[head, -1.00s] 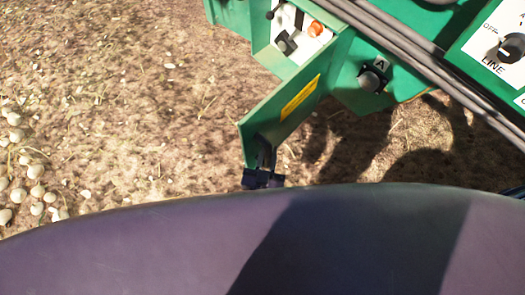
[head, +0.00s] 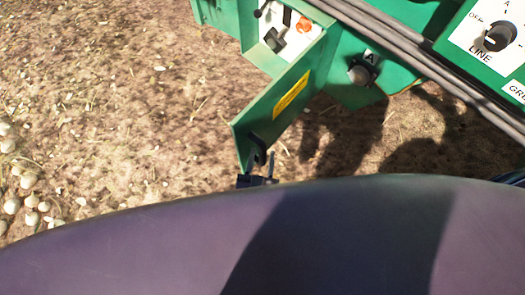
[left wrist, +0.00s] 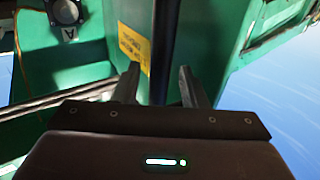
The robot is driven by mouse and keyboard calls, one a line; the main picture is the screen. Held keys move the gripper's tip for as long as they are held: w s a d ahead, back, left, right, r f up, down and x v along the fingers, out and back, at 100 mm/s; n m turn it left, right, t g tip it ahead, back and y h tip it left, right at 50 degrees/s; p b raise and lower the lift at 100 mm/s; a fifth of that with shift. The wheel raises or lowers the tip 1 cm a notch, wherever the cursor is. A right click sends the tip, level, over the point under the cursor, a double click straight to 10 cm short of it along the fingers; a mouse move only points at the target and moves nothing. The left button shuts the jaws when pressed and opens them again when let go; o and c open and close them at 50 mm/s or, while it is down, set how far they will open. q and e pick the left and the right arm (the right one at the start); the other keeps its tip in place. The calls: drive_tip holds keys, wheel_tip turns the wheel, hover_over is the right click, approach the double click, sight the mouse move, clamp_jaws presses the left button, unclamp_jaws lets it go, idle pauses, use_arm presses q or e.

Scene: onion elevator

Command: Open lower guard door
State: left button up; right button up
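The lower guard door (head: 283,98) is a green panel with a yellow label, and it stands swung out from the green machine in the head view. Its label also shows in the left wrist view (left wrist: 134,45). A dark bar-like handle (left wrist: 164,45) is on the door's outer end. My left gripper (head: 263,160) is at that end, low in the head view. In the left wrist view its fingers (left wrist: 160,85) are spread, one on each side of the handle, with gaps visible. My right gripper is not in view.
Behind the door is a white panel (head: 292,42) with an orange button and black switches. Thick grey cables (head: 400,50) run across the machine above a round black knob (head: 360,72). Several onions (head: 22,185) lie on bare soil at the left. My dark body fills the bottom.

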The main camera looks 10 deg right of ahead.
use_arm(q)
drive_tip(key=v, duration=0.6)
idle(0.4)
drive_tip(key=s+a+f+g+y+p, duration=0.1)
drive_tip(key=s+a+f+g, duration=0.2)
drive_tip(key=f, duration=0.5)
drive_tip(key=s+a+f+m+g, duration=0.1)
drive_tip(key=a+f+g, duration=0.2)
drive_tip(key=a+f, duration=0.3)
drive_tip(key=s+a+f+g+y+p, duration=0.1)
drive_tip(key=s+a+f+g, duration=0.15)
drive_tip(key=f, duration=0.65)
drive_tip(key=s+a+f+n+g+y, duration=0.1)
drive_tip(key=s+a+f+g, duration=0.3)
drive_tip(key=s+a, duration=0.2)
drive_tip(key=s+a+f+n+g+y+p, duration=0.1)
drive_tip(key=s+a+f+g+y, duration=0.1)
drive_tip(key=s+a, duration=0.4)
wheel_tip(320, 180, down, 3)
drive_tip(key=shift+s+a+r+g, duration=0.25)
drive_tip(key=shift+a+g, duration=0.6)
drive_tip(key=shift+a, duration=0.4)
